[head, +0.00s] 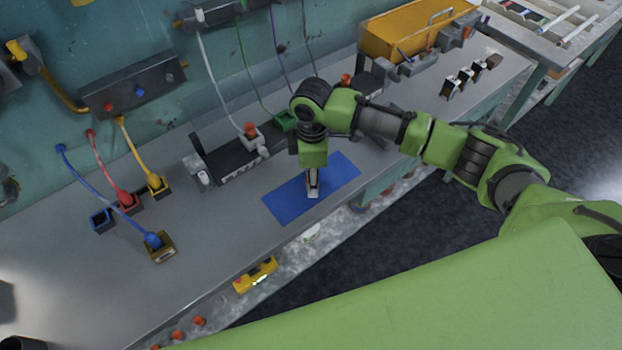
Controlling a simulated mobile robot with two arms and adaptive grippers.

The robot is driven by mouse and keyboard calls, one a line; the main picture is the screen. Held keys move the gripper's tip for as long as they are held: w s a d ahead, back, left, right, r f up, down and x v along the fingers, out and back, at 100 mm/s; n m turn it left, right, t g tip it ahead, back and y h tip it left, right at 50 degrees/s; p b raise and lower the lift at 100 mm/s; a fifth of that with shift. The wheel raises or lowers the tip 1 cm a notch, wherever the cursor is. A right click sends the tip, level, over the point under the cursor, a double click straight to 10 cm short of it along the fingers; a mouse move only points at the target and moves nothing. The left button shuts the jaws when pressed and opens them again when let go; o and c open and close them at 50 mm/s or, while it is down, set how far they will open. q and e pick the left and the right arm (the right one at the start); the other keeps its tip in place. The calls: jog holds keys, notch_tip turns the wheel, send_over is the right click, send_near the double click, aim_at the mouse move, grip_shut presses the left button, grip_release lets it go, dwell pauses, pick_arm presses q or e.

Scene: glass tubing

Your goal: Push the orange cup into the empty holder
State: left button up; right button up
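My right arm comes in from the right, and its gripper (313,186) points down over a blue mat (285,205) on the bench. The fingers are small and partly hidden by the wrist; I cannot tell whether they are open or hold anything. No orange cup is clearly recognisable. An orange-red piece (250,130) sits at the end of a white tube behind the mat, and another (346,78) shows behind my arm. An open blue square holder (102,220) at the left looks empty. My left gripper is not in view.
A dark block (235,160) stands behind the mat. A yellow-orange box (405,35) is at the back right. The bench front is mostly clear.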

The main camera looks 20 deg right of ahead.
jog(key=shift+f, duration=0.15)
jog(key=c, duration=1)
